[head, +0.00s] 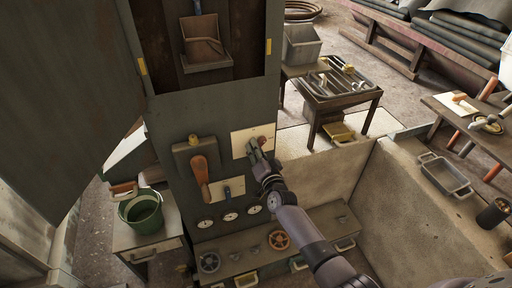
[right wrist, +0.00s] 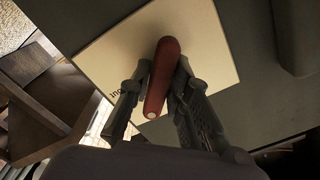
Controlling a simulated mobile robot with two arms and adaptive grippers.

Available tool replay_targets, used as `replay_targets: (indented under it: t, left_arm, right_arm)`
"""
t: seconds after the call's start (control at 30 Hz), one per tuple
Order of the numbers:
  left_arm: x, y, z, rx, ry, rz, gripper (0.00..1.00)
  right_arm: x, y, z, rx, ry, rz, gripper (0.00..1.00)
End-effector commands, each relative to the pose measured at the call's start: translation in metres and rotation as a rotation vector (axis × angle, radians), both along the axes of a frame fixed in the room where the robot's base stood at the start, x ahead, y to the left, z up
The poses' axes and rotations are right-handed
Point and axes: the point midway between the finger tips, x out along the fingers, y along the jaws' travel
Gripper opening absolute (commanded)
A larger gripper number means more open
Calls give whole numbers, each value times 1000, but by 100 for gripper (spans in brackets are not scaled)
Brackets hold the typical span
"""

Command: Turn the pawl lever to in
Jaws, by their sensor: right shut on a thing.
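The lever with a dark red handle (head: 262,140), which I take as the pawl lever, sits on a cream plate (head: 239,143) on the grey-green panel. My right gripper (head: 257,151) is at this handle. In the right wrist view the red handle (right wrist: 163,75) lies between the two fingers of my right gripper (right wrist: 158,100), which is shut on it. The handle stands at a slight tilt across the cream plate (right wrist: 215,60). Dark lettering shows at the plate's edge, partly hidden by a finger, and I cannot read it fully. My left gripper is not in view.
An orange-handled lever (head: 200,175) is to the left on the panel, with a smaller plate lever (head: 227,189) below. Gauges (head: 230,216) and handwheels (head: 279,240) sit lower. A green bucket (head: 142,213) stands at left. A concrete-like wall (head: 400,205) bounds the right.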

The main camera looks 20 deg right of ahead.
Motion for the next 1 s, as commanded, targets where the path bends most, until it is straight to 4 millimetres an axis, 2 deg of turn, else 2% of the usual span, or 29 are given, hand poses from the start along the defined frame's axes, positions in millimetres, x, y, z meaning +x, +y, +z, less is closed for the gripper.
replay_targets:
  t: [0.6,1.0]
  left_arm:
    - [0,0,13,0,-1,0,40]
    - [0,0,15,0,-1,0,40]
  right_arm:
    - [-1,-1,-3,-552,-14,2,0]
    - [-1,-2,-4,-738,-21,2,0]
